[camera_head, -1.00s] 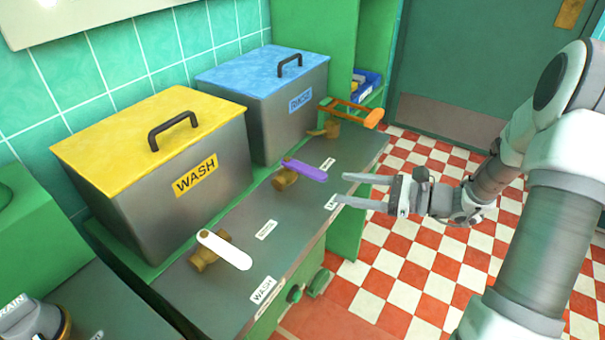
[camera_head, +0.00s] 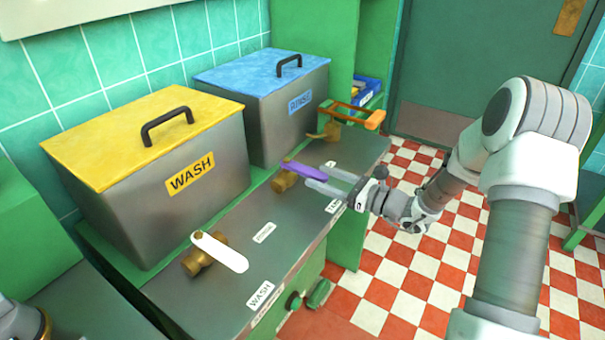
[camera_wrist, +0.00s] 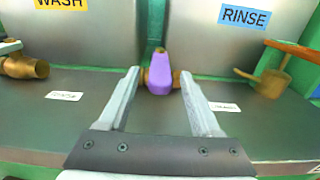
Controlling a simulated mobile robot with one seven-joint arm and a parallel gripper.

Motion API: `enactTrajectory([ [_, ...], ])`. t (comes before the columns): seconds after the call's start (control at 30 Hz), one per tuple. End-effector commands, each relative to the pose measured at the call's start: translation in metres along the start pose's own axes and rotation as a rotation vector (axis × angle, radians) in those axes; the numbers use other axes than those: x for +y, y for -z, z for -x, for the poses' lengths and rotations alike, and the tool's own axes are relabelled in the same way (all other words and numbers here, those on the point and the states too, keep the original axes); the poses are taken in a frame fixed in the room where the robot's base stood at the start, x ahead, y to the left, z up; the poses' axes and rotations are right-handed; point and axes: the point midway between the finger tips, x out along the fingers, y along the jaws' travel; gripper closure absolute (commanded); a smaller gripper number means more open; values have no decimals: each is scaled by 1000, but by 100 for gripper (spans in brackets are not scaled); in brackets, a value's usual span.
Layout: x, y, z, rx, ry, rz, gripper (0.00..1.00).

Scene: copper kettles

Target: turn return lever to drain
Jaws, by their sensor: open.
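A purple lever (camera_head: 303,170) sits on a brass valve in the middle of the grey counter, its handle pointing to the right. In the wrist view the purple lever (camera_wrist: 159,72) points toward me, between two small white labels. My gripper (camera_head: 316,175) is open at the handle's free end. In the wrist view the lever appears between the fingertips of my gripper (camera_wrist: 158,76), with a gap on each side. I cannot tell whether a finger touches it. The labels beside this lever are too blurred to read.
A white lever (camera_head: 220,252) is nearer, by the WASH label (camera_head: 260,294). An orange lever (camera_head: 354,114) is farther back. The yellow-lidded WASH tank (camera_head: 185,200) and blue-lidded RINSE tank (camera_head: 290,115) stand behind the valves. The checkered floor (camera_head: 390,285) is open at right.

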Motion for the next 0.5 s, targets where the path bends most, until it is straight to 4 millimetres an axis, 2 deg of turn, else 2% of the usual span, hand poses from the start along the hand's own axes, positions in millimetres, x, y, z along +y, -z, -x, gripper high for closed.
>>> enactTrajectory([
  [0.03,1,2,-12,-2,-5,2,35],
  [0.2,1,2,-41,-1,-2,2,35],
  [0.33,0,1,-55,-1,-2,2,35],
  [0.5,0,0,-61,0,0,1,35],
])
